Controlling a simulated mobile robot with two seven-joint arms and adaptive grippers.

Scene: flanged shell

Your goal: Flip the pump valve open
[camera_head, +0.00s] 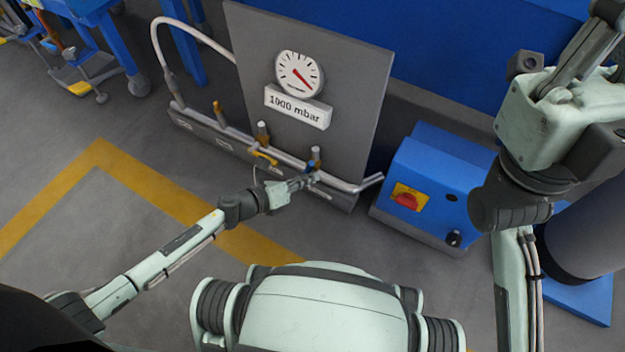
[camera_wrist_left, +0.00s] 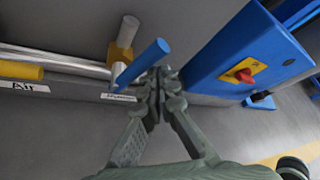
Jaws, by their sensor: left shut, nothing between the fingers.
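The pump valve's blue handle (camera_wrist_left: 143,63) sticks out from the pipe at a slant in the left wrist view, beside a brass fitting (camera_wrist_left: 121,52). A small label (camera_wrist_left: 118,97) lies below it, too small to read. In the head view the blue handle (camera_head: 310,167) is small and partly covered by my left gripper (camera_head: 306,181). My left gripper (camera_wrist_left: 160,78) is shut and empty, its fingertips close to the right of the handle. Whether they touch it I cannot tell. My right gripper (camera_head: 588,45) is at the upper right, partly cut off, its fingers unclear.
A yellow handle (camera_head: 265,157) sits left along the pipe (camera_head: 290,160). A grey panel (camera_head: 340,75) behind carries a gauge (camera_head: 299,74) and a "1000 mbar" sign (camera_head: 298,107). A blue box (camera_head: 430,185) with a red knob (camera_head: 406,201) stands close on the right.

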